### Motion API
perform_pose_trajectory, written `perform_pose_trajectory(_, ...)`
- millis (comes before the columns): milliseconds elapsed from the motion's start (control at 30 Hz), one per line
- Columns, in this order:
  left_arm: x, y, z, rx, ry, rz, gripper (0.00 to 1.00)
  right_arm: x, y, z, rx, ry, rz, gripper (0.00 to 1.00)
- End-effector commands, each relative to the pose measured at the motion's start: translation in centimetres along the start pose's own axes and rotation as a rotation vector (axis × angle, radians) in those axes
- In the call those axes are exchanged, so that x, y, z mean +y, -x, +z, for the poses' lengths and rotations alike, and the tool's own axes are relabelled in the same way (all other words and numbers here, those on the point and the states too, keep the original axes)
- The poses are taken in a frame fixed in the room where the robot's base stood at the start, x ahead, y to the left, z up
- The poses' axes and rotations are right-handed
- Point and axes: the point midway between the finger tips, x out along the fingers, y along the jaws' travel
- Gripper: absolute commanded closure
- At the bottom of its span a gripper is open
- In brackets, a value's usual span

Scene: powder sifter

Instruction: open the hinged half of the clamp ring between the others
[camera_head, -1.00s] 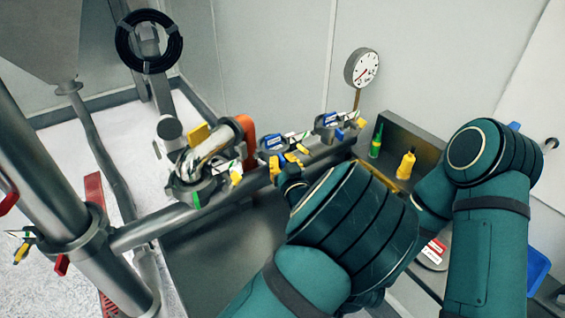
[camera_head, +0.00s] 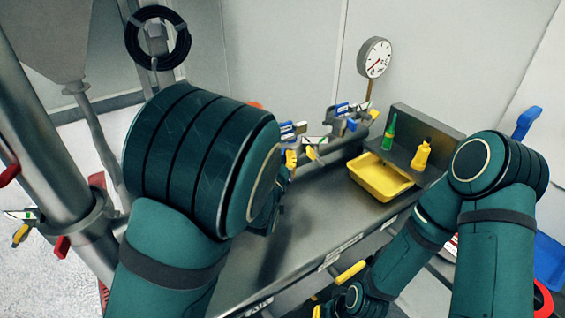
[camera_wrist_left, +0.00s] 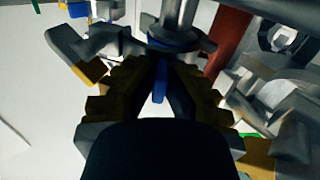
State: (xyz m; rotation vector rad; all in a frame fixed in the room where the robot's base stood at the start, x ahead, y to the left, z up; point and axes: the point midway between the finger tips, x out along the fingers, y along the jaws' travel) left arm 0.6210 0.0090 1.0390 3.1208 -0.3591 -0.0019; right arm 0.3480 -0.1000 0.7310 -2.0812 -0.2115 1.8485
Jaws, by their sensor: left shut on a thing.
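My left gripper (camera_wrist_left: 158,82) is shut on a narrow blue tab (camera_wrist_left: 159,92) in the left wrist view. The tab lies just below a metal pipe piece with a blue band (camera_wrist_left: 172,42), at the clamp rings. A grey clamp part (camera_wrist_left: 85,45) with a yellow end sticks out to the left there. In the head view my left forearm hides most of the pipe and the nearest clamp. Clamp rings with blue and yellow parts show beyond it, one close by (camera_head: 291,131) and one farther right (camera_head: 345,122). My right gripper (camera_head: 355,299) is low in the picture; its fingers are unclear.
A yellow tray (camera_head: 372,186), a green bottle (camera_head: 389,133) and a yellow bottle (camera_head: 422,154) stand on the steel bench (camera_head: 318,222). A round gauge (camera_head: 375,58) rises behind the pipe. A thick steel column (camera_head: 45,150) stands at the left.

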Motion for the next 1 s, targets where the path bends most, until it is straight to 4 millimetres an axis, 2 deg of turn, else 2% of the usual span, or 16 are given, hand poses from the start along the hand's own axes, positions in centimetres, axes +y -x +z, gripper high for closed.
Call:
perform_pose_trajectory(33,-0.56,-0.1,-0.06,0.006,0.004,0.006,1.0,0.15,-0.38,-0.03,0.002,0.0,0.0,1.0)
perform_pose_trajectory(700,-0.38,-0.08,-0.37,0.01,-0.001,0.072,1.0,0.32,-0.84,-0.15,0.006,0.0,0.0,1.0)
perform_pose_trajectory(800,-0.34,-0.07,-0.34,0.009,-0.001,0.072,0.61,0.32,-0.84,-0.14,0.006,0.0,0.0,1.0)
perform_pose_trajectory(1000,-0.16,-0.02,-0.2,0.005,-0.002,0.076,0.6,0.32,-0.85,-0.14,0.005,0.0,0.0,1.0)
